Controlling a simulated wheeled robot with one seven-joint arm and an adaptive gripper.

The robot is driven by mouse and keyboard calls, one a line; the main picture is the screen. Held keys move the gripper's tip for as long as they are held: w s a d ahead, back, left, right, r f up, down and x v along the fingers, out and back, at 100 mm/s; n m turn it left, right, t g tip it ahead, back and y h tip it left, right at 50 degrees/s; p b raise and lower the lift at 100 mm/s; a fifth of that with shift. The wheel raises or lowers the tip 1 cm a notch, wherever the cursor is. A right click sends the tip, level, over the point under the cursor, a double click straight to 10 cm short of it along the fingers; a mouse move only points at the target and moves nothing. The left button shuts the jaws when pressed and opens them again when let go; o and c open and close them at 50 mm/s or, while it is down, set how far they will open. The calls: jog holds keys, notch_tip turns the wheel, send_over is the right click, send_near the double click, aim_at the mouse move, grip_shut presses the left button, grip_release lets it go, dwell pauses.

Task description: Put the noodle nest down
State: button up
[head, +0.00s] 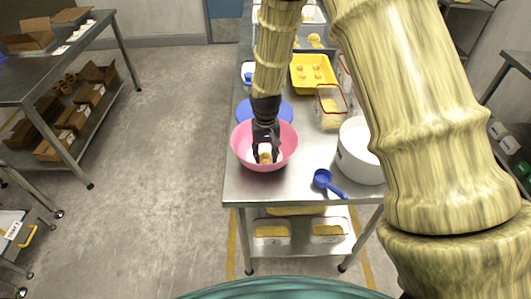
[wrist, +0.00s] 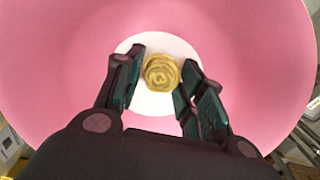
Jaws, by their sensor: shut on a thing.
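The noodle nest (wrist: 162,72), a small coiled yellow round, is between the fingertips of my gripper (wrist: 159,64) in the wrist view. In the head view the nest (head: 265,157) shows at the lower end of my gripper (head: 266,147), inside the outline of the pink bowl (head: 241,152). My gripper is shut on the nest and points down into the bowl. The pink wall of the bowl (wrist: 240,40) surrounds a white round area (wrist: 150,102) below the nest. I cannot tell whether the nest touches the bottom.
A blue round item (head: 286,107) is just behind the bowl. A blue scoop (head: 326,181) and a white pot (head: 357,158) stand to the right on the metal table (head: 285,190). A clear container (head: 330,107) and a yellow tray (head: 313,73) are farther back.

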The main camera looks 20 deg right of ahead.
aim_at(265, 154)
jog(key=shift+f, duration=0.55)
jog(key=o, duration=0.8)
jog(key=shift+r, duration=0.1)
jog(key=shift+w+r, duration=0.1)
jog(key=shift+r, duration=0.6)
jog(key=shift+r+b, duration=1.5)
jog(key=shift+r, duration=4.35)
